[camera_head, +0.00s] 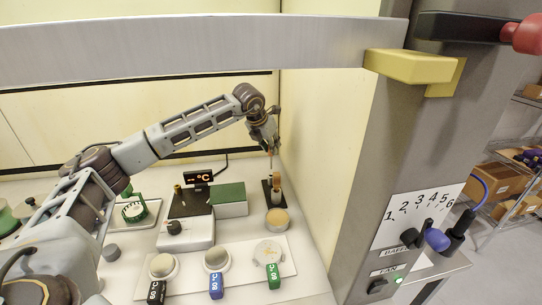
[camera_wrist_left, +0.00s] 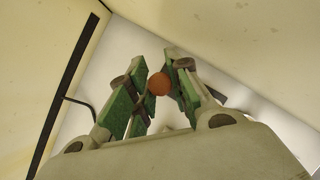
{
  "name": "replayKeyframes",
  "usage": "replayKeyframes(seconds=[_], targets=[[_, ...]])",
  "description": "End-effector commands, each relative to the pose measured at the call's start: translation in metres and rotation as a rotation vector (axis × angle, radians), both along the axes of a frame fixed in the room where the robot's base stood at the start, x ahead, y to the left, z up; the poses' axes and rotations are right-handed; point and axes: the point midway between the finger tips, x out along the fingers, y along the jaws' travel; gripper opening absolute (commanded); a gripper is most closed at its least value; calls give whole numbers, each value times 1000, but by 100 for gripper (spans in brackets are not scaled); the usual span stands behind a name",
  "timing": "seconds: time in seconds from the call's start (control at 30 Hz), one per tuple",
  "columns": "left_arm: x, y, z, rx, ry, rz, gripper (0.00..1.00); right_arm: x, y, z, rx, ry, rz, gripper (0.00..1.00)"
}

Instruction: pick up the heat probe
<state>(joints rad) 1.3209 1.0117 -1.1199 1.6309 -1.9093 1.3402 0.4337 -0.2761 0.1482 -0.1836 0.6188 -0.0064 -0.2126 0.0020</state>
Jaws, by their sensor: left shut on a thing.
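The heat probe appears to be the slim piece with an orange-brown handle (camera_head: 276,181), upright at a small black stand (camera_head: 266,193) near the right wall of the enclosure. My left gripper (camera_head: 272,150) reaches down to it from above. In the left wrist view the round orange-brown end (camera_wrist_left: 159,83) of the handle sits between the green-padded fingers of my left gripper (camera_wrist_left: 161,72), which is shut on it. The lower part of the probe is hard to make out, and I cannot tell whether it is clear of the stand. My right gripper is not in view.
A °C display (camera_head: 198,177), a green-topped box (camera_head: 230,200) and a grey control box (camera_head: 187,232) stand left of the stand. A round tan-topped piece (camera_head: 277,219) is in front. A white plate (camera_head: 215,275) holds several labelled dishes. A raised sash (camera_head: 200,47) crosses above.

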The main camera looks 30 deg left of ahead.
Motion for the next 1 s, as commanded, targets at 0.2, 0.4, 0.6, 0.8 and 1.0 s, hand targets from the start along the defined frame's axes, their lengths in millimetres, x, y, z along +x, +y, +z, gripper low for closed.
replayKeyframes(seconds=[0.2, 0.4, 0.6, 0.8, 1.0], targets=[[0, -1, 22, -1, -1, 0, 0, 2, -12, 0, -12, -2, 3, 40], [0, 0, 28, -1, 1, 0, 0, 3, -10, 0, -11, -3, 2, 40], [0, 0, 28, -1, 0, 0, 0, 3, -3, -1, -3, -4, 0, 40], [0, 0, 27, -1, 0, 0, 0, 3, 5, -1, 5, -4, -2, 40], [0, 0, 27, -1, 0, 0, 0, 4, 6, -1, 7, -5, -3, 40]])
